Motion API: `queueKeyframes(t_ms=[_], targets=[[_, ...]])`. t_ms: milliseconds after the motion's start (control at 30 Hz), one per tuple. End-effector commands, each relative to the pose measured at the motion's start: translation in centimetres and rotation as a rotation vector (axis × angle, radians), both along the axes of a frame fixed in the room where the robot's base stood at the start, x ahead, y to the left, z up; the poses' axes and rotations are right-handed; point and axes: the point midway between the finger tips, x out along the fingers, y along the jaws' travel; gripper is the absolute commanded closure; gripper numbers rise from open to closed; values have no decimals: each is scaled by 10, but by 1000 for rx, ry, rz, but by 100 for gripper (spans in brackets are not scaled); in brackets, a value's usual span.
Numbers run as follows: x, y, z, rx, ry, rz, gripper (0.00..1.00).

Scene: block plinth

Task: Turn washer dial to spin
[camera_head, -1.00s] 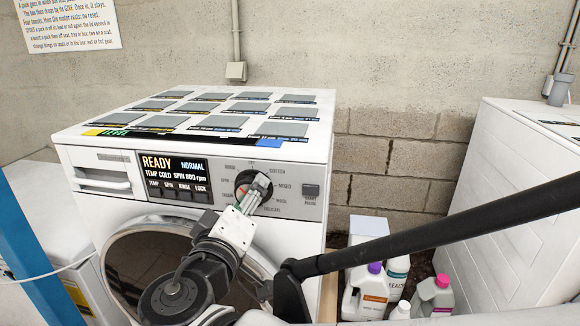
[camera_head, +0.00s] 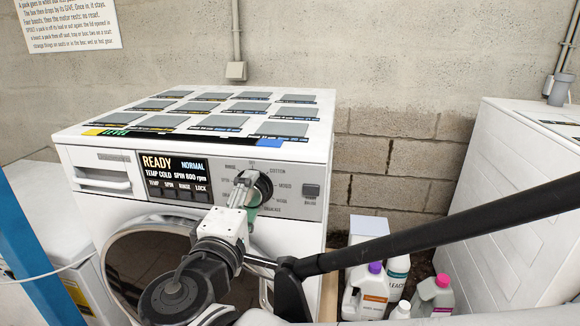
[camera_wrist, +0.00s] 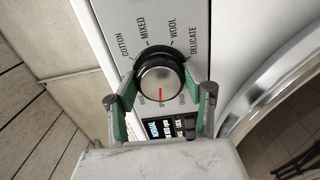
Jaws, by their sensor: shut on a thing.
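The washer dial (camera_head: 265,186) is a round dark knob on the white washer's front panel. It also shows in the wrist view (camera_wrist: 160,84), with a silver face and a red pointer line. The line points straight down there, toward small lettering between the fingers that I cannot read surely. COTTON, MIXED, WOOL and DELICATE sit around the dial's far side. My gripper (camera_head: 244,190) is shut on the dial, with one green-padded finger on each side in the wrist view (camera_wrist: 159,88). In the head view it covers part of the dial's left side.
The washer's display (camera_head: 174,176) reads READY, NORMAL, TEMP COLD, SPIN 800 rpm. A button (camera_head: 310,190) is right of the dial, and the round door (camera_head: 150,262) is below. Several bottles (camera_head: 392,284) stand at lower right. A second white machine (camera_head: 510,190) stands at far right.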

Motion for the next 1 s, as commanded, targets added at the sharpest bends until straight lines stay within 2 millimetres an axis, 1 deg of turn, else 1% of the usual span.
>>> queueKeyframes(t_ms=[433, 467, 500, 600, 867, 1000], targets=[[0, 0, 0, -8, 1, 0, 81], [0, 0, 0, -8, 1, 0, 52], [0, 0, 0, -8, 1, 0, 47], [0, 0, 0, -8, 1, 0, 36], [-1, 0, 0, -8, 1, 0, 36], [-9, 2, 0, -8, 1, 2, 36]])
